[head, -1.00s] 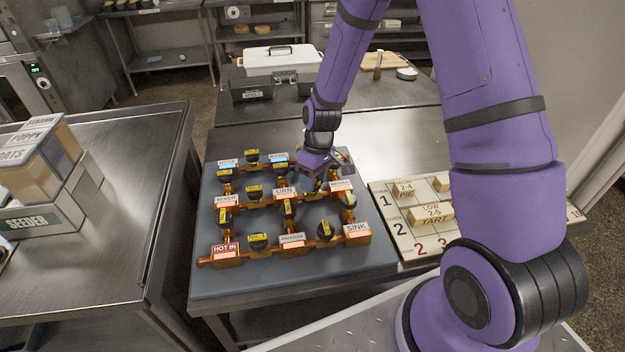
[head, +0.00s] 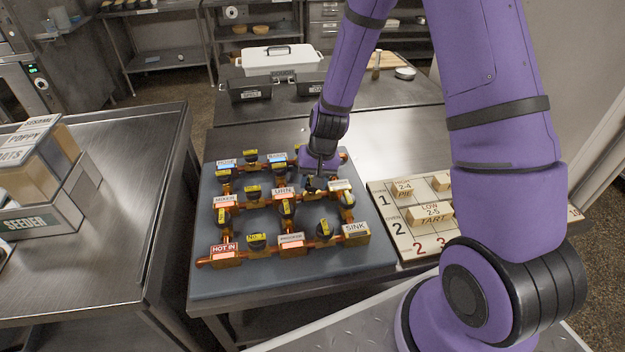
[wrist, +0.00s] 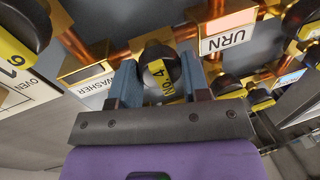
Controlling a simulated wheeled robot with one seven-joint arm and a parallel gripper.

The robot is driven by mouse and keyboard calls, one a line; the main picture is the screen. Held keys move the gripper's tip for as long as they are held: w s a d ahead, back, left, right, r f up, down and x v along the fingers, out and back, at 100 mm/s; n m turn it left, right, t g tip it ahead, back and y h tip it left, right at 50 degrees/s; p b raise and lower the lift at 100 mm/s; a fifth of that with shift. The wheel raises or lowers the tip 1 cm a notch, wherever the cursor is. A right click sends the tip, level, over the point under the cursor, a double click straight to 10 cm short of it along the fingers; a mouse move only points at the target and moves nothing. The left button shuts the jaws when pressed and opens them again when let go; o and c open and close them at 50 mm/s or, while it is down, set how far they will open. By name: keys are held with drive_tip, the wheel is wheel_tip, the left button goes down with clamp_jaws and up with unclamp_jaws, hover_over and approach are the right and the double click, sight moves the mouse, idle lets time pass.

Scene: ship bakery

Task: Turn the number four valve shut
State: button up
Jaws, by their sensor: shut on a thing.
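The number four valve (wrist: 157,72) is a round black knob with a yellow "NO. 4" strip. It sits on a copper pipe between the urn block (wrist: 229,32) and the washer block (wrist: 90,80). My gripper (wrist: 160,82) is shut on this knob, with one blue-grey finger on each side. In the wrist view, the strip runs lengthwise between the fingers. In the head view, my gripper (head: 319,171) points down at the upper right of the valve board (head: 216,278) and partly covers the knob.
Several similar black knobs with yellow strips stand close by, including one below the urn block (head: 286,208). The sink block (head: 356,230) is at the lower right. A numbered oven board (head: 402,234) lies right of the valve board. Dark bins (head: 252,89) stand behind.

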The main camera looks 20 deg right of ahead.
drive_tip(key=shift+m, duration=0.5)
drive_tip(key=o, duration=0.9)
drive_tip(key=shift+o, duration=0.2)
drive_tip(key=v, duration=1)
drive_tip(key=shift+r, duration=0.4)
drive_tip(key=shift+s, duration=0.1)
drive_tip(key=s+d+r+n+t+h, duration=0.1)
drive_tip(key=s+r, duration=0.4)
drive_tip(key=r, duration=0.4)
drive_tip(key=s+d+r+n+t, duration=0.15)
drive_tip(key=s+r, duration=0.25)
drive_tip(key=r, duration=0.4)
drive_tip(key=s+d+r+n+t, duration=0.1)
drive_tip(key=s+r, duration=0.3)
drive_tip(key=s, duration=0.3)
drive_tip(key=s+d+r+t+h, duration=0.1)
drive_tip(key=s+r, duration=0.4)
drive_tip(key=s, duration=0.2)
drive_tip(key=shift+s+n, duration=0.25)
drive_tip(key=shift+n, duration=0.1)
